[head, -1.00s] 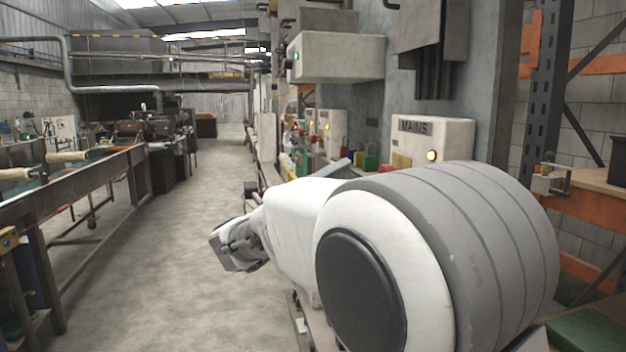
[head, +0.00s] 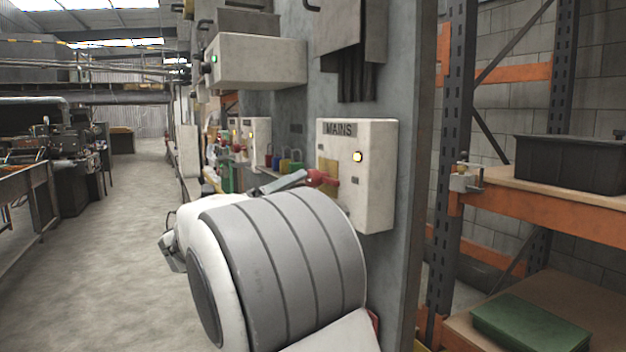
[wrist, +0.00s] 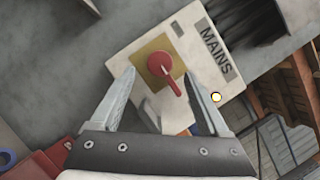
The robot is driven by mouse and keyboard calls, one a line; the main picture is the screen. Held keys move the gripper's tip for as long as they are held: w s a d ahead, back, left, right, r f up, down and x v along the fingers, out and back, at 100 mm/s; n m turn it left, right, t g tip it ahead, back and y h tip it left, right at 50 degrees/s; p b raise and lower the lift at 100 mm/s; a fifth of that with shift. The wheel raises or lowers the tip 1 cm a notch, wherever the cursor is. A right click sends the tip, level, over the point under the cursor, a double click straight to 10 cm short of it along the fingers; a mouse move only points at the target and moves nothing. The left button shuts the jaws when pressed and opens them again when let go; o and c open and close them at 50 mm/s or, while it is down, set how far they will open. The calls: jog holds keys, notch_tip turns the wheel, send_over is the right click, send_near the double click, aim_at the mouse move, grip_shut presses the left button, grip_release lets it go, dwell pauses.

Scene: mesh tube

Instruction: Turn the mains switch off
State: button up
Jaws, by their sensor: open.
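The mains switch is a red rotary handle (head: 320,177) on a yellow plate (wrist: 141,61), on the front of a pale box (head: 376,190) marked MAINS. The handle (wrist: 163,70) lies roughly along the direction of the lettering. A round lamp (head: 357,157) on the box glows yellow-white; it also shows in the wrist view (wrist: 216,97). My gripper (wrist: 160,78) is open and empty, facing the box. Its two fingers appear on either side of the handle in the wrist view; I cannot tell how far short of it they are. In the head view my arm hides the gripper's surroundings.
A grey wall box (head: 260,62) with a green light juts out at upper left. Coloured padlock-like items (head: 285,165) hang left of the mains box. Orange racking (head: 545,215) with a black crate (head: 570,165) and a green case (head: 530,330) stands right. The floor at left is open.

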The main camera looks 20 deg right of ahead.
aim_at(308, 181)
jog(key=x, duration=0.7)
grip_shut()
dwell(0.3)
